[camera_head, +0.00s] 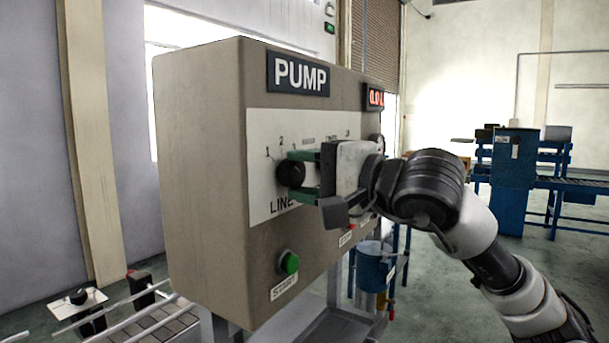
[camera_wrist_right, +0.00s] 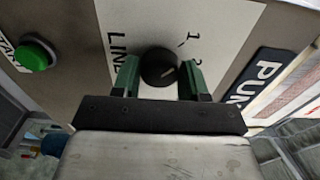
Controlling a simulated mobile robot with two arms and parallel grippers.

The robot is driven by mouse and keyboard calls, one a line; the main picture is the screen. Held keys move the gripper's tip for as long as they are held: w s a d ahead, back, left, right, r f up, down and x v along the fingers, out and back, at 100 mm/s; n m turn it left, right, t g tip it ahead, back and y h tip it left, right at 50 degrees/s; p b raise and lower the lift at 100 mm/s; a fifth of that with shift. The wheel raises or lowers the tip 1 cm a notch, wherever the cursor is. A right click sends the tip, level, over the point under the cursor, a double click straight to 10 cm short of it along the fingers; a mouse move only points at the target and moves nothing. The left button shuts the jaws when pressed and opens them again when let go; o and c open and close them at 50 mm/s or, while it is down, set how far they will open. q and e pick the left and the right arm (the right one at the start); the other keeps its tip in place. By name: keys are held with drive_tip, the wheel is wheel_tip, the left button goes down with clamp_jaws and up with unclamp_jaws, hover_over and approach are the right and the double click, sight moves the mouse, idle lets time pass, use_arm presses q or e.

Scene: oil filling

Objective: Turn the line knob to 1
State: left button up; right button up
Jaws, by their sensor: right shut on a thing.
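The line knob (camera_head: 290,173) is a round black dial on the white panel of the pump box, above the word LINE, with marks 1, 2 and 3 around it. My right gripper (camera_head: 300,174) has its green fingers on either side of the knob, shut on it. In the right wrist view the knob (camera_wrist_right: 158,67) sits between the two fingers (camera_wrist_right: 158,78). Its pale pointer line slants to the right and slightly up there; the exact number it points at is hard to tell. My left gripper is not in view.
A second dark knob (camera_head: 377,143) is behind my gripper. Blue equipment (camera_head: 513,170) stands far right.

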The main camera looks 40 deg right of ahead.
idle(0.4)
drive_tip(key=o, duration=0.9)
drive_tip(key=shift+s, duration=0.1)
drive_tip(key=shift+s+d+f+b, duration=0.15)
drive_tip(key=shift+s+d+b, duration=0.1)
drive_tip(key=shift+s+b, duration=0.1)
drive_tip(key=b+v, duration=0.4)
drive_tip(key=v, duration=0.5)
drive_tip(key=shift+s+d+b, duration=0.1)
drive_tip(key=shift+s+b, duration=0.3)
